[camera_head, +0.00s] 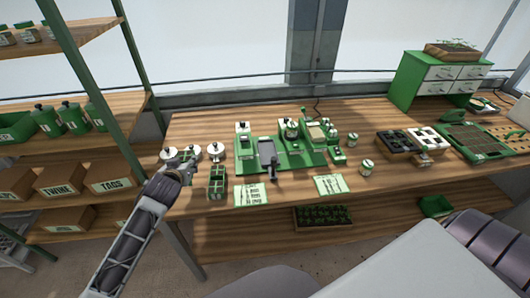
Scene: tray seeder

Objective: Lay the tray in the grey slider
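The green seeder machine (302,158) stands mid-table. The grey slider (266,152) lies on its left part, with a dark handle at the front; no tray shows on it. A black tray with cells (393,145) lies on the table to the right of the machine. My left gripper (184,162) is at the table's left end, by the white-topped pieces and left of the machine, far from both trays. Its fingers are too small to tell open from shut. My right gripper is not in view.
A green divided box (217,182) stands between my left gripper and the machine. Printed cards (251,195) lie along the front edge. Small jars (366,167) stand right of the machine. A green drawer cabinet (437,80) is at the back right. Shelves (75,112) flank the left.

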